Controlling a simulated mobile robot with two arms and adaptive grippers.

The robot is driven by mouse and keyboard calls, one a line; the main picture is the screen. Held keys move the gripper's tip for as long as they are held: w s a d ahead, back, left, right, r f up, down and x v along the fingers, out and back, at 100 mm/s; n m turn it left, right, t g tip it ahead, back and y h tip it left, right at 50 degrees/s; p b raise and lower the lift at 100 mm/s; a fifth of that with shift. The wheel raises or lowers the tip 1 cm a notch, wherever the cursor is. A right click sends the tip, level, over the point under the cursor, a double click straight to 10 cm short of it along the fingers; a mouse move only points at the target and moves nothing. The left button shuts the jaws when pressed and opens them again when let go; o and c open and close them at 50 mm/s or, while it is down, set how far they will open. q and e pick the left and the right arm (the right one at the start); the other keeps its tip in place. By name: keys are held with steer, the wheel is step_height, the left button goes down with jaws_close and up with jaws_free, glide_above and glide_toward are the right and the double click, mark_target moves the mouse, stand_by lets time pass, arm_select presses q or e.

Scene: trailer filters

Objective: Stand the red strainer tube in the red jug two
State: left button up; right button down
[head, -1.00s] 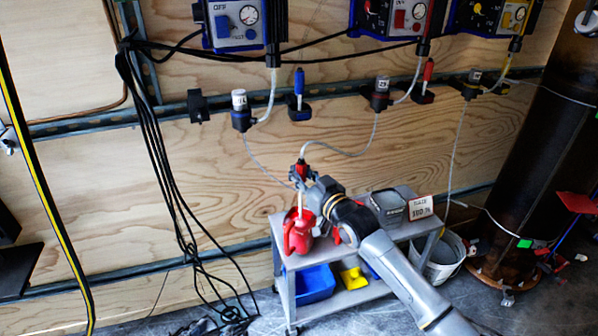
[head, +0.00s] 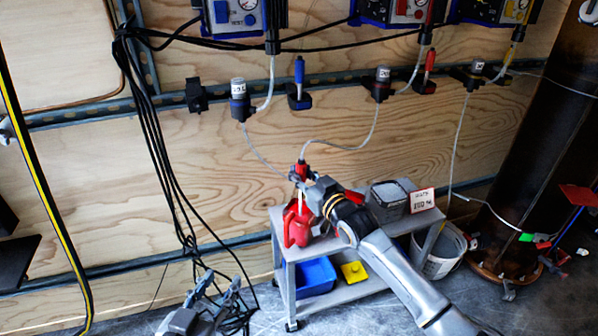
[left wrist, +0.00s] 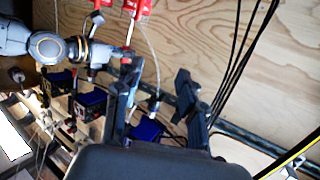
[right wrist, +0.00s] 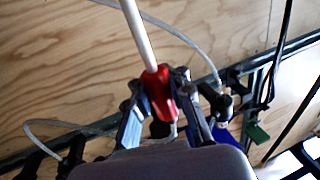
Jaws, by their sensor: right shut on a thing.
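The red strainer tube has a red head (head: 302,168) with a pale straight tube (head: 300,198) hanging upright below it. My right gripper (head: 296,180) is shut on the red head, which also shows between its fingers in the right wrist view (right wrist: 161,92). The tube's lower end overlaps the mouth of the red jug (head: 297,228) on the cart; how deep it reaches is hidden. No number on the jug is readable. My left gripper (head: 222,289) is open and empty, low and left of the cart; its spread fingers show in the left wrist view (left wrist: 158,105).
The cart (head: 335,243) also bears a grey bin (head: 388,212) and a sign (head: 422,200); a blue bin (head: 316,277) is below. A clear hose (head: 360,146) runs from the red head to the wall holders. Black cables (head: 165,180) hang left. A bucket (head: 440,255) stands right.

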steer(key=shift+f, duration=0.5)
arm_select(q)
steer(key=shift+w+d+r+t+h+b, duration=0.2)
steer(key=shift+r+t, duration=0.4)
steer(key=shift+r, duration=0.3)
steer(key=shift+w+d+r+t+h+b, duration=0.1)
steer(key=shift+w+d+r+t+b, duration=0.1)
steer(key=shift+r+t, duration=0.55)
arm_select(e)
steer(key=shift+f, duration=0.15)
arm_select(q)
steer(key=shift+w+d+r, duration=0.1)
steer(key=shift+r, duration=0.7)
arm_select(e)
steer(key=shift+f, duration=0.25)
arm_select(q)
steer(key=shift+d+r+t+h+b, duration=0.15)
steer(key=shift+r+t+h+b, duration=0.35)
steer(key=shift+r+t, duration=0.75)
arm_select(e)
steer(key=shift+f, duration=0.6)
arm_select(q)
steer(key=shift+s+r, duration=0.2)
arm_select(e)
steer(key=c, duration=1.1)
jaws_free()
steer(key=v, duration=1.2)
